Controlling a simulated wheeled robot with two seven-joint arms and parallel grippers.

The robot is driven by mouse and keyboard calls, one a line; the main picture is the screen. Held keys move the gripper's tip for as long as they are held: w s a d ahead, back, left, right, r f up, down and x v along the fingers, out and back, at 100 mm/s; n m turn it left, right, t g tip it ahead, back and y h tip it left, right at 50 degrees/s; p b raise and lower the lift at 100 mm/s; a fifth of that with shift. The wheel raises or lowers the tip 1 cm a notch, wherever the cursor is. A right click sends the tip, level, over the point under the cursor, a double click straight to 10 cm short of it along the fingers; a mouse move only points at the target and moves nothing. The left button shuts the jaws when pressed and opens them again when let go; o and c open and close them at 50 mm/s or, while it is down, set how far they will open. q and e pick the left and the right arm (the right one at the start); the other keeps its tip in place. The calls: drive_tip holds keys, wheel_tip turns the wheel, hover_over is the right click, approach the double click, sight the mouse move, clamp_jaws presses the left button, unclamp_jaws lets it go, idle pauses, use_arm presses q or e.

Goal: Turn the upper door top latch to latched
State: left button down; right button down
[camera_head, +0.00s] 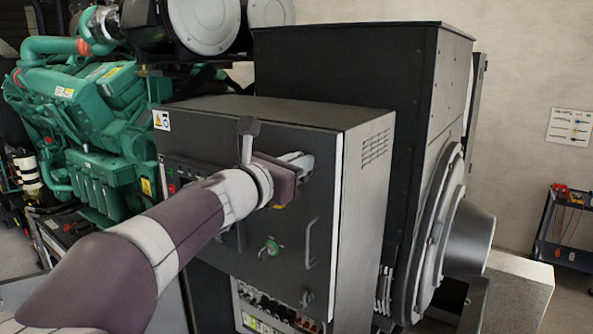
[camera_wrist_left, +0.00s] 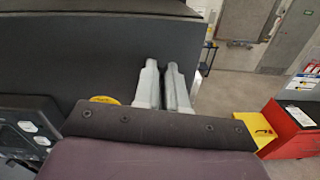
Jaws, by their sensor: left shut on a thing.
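The upper door (camera_head: 285,222) is the dark front panel of the control cabinet and looks closed. My left gripper (camera_head: 304,163) is at the door's upper right corner, with its pale grey fingers close together. The fingers also show in the left wrist view (camera_wrist_left: 166,85), pointing at the dark panel with a narrow gap between them. The gripper is shut on the upper door top latch, which the fingers hide, so I cannot tell its angle. My right gripper is in neither view.
A vertical door handle (camera_head: 310,243) and a round green-centred knob (camera_head: 270,247) are below the gripper. A small latch (camera_head: 306,298) is lower down. A green engine (camera_head: 100,150) stands at left. A red cabinet (camera_wrist_left: 296,128) stands at right in the wrist view.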

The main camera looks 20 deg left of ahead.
use_arm(q)
drive_tip(key=m+b, duration=0.1)
drive_tip(key=f+m+b, duration=0.1)
drive_tip(key=m+b, duration=0.1)
drive_tip(key=d+m+b, duration=0.1)
drive_tip(key=m+b, duration=0.1)
drive_tip(key=shift+s+f, duration=0.1)
drive_tip(key=shift+f, duration=0.2)
drive_tip(key=m+b, duration=0.3)
drive_tip(key=shift+d+f, duration=0.15)
drive_tip(key=m+b, duration=0.2)
drive_tip(key=m, duration=0.1)
drive_tip(key=m+b, duration=0.2)
drive_tip(key=shift+s+d+f, duration=0.15)
drive_tip(key=shift+d+f, duration=0.1)
drive_tip(key=shift+f, duration=0.1)
drive_tip(key=m+b, duration=0.2)
drive_tip(key=shift+f+m, duration=0.1)
drive_tip(key=shift+m, duration=0.6)
drive_tip(key=c, duration=1.1)
unclamp_jaws()
